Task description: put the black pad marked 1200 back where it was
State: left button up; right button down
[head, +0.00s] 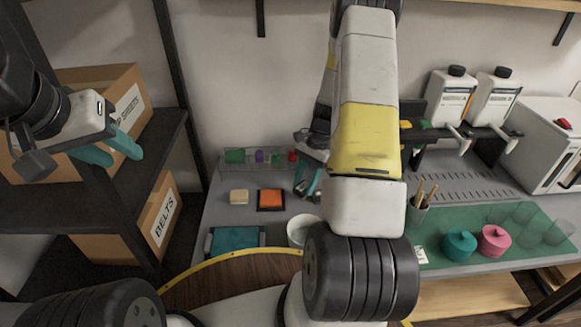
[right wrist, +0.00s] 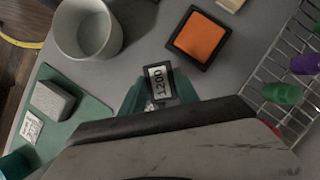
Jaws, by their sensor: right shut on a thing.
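The black pad marked 1200 (right wrist: 158,82) is between the teal fingertips of my right gripper (right wrist: 152,92) in the right wrist view. Its white label faces the camera. The gripper is shut on it, over the grey bench top; I cannot tell whether the pad touches the bench. In the head view my right gripper (head: 308,181) is partly hidden by my own arm, and the pad cannot be made out. My left gripper (head: 112,148) is at the left by the shelf, its teal fingers apart and empty.
An orange pad in a black frame (right wrist: 200,40) lies close by the held pad. A whitish cup (right wrist: 88,30), a grey block (right wrist: 52,100) on a green mat (right wrist: 95,108), and a wire rack (right wrist: 292,60) with coloured things stand around. Beige block (head: 239,197) lies left of the orange pad.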

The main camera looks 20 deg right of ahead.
jog(key=shift+f, duration=0.35)
jog(key=shift+f, duration=0.55)
jog(key=c, duration=0.9)
grip_release()
